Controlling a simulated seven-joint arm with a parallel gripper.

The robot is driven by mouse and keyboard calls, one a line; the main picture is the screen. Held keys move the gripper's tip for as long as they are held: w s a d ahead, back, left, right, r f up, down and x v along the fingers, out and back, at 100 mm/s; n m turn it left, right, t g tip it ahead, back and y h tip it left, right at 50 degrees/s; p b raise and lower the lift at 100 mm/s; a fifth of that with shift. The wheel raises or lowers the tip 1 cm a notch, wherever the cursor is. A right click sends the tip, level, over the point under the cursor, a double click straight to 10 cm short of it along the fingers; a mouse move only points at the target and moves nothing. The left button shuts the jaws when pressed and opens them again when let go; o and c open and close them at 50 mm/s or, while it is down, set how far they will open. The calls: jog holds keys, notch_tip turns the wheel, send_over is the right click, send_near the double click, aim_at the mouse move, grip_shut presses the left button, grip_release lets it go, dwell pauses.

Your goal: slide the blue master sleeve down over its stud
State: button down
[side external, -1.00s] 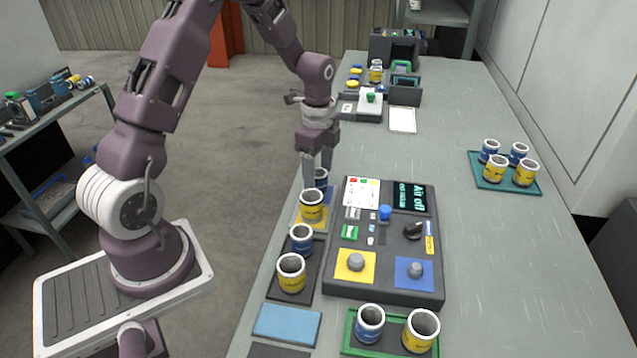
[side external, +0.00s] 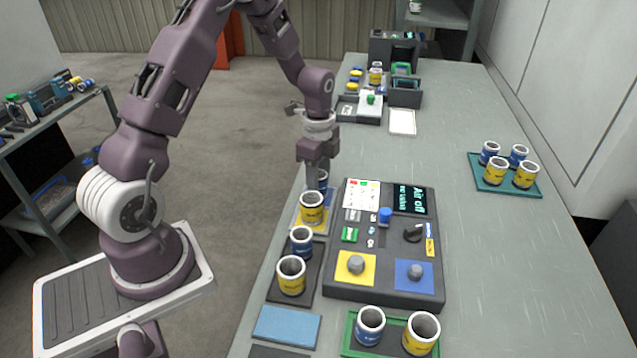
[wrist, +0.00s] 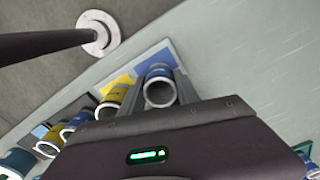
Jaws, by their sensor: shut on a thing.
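The blue sleeve (side external: 323,179) with a white rim stands on the blue pad at the far end of the row left of the control box. My gripper (side external: 317,182) points down and is shut on it. In the wrist view the sleeve (wrist: 159,82) shows between the two fingers, above the blue pad (wrist: 153,58). In the side view the fingers and a yellow sleeve partly hide it. The control box has a grey stud on a blue square (side external: 415,270) and another on a yellow square (side external: 355,263). Both studs are bare.
A yellow sleeve (side external: 312,207) stands close in front of my gripper. More blue and yellow sleeves stand in the near tray (side external: 275,290), the green tray (side external: 390,352) and the teal tray (side external: 483,182). The control box (side external: 385,293) has a blue knob and a black lever. The bench right of it is clear.

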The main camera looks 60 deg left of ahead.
notch_tip(320, 180, up, 8)
jog(key=m, duration=0.6)
send_near(416, 268)
jog(key=shift+f, duration=3.6)
jog(key=shift+f, duration=0.2)
jog(key=c, duration=0.8)
grip_release()
